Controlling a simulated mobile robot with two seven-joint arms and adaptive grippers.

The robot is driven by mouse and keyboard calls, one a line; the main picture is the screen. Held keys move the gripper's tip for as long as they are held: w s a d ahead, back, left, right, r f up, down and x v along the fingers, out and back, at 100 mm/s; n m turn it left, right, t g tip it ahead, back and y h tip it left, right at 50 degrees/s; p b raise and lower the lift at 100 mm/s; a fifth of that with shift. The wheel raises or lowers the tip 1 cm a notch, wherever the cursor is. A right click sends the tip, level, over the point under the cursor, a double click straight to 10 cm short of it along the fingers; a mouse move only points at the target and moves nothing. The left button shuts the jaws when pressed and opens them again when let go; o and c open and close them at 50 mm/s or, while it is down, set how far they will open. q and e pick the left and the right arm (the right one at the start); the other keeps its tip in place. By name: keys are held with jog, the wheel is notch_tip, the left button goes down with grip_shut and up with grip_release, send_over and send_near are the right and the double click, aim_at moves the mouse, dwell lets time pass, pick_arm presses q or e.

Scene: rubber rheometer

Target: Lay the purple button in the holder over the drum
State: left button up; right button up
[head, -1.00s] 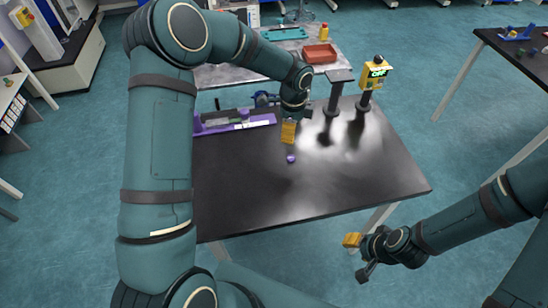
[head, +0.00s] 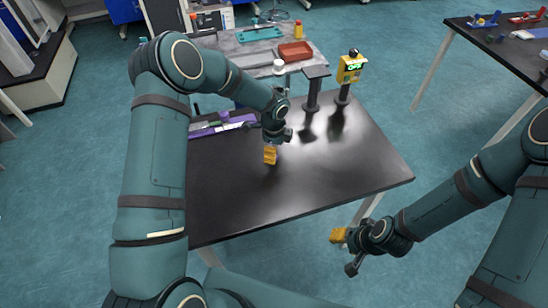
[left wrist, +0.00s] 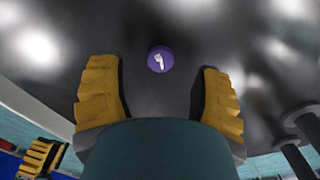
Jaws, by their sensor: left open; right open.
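The purple button (left wrist: 160,60) lies flat on the black table (head: 330,185), with a white mark on its top. In the left wrist view it is between and beyond the yellow fingers of my left gripper (left wrist: 160,100), touching neither. In the head view my left gripper (head: 270,156) points down just above the table and hides the button. It is open and empty. My right gripper (head: 339,235) is open and empty off the table's front edge. A purple device (head: 208,127) lies at the table's back left, partly behind my left arm; its holder and drum cannot be made out.
A dark post with a flat top (head: 314,88) and a yellow display unit (head: 350,68) stand at the table's back. Behind is a grey bench with a red tray (head: 295,51) and a white jar (head: 279,68). The table's front and right are clear.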

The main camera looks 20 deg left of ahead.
pick_arm(q)
jog(key=shift+f, duration=1.5)
jog(key=shift+c, duration=0.2)
jog(key=c, duration=1)
jog(key=shift+r, duration=0.1)
jog(key=shift+c, duration=0.2)
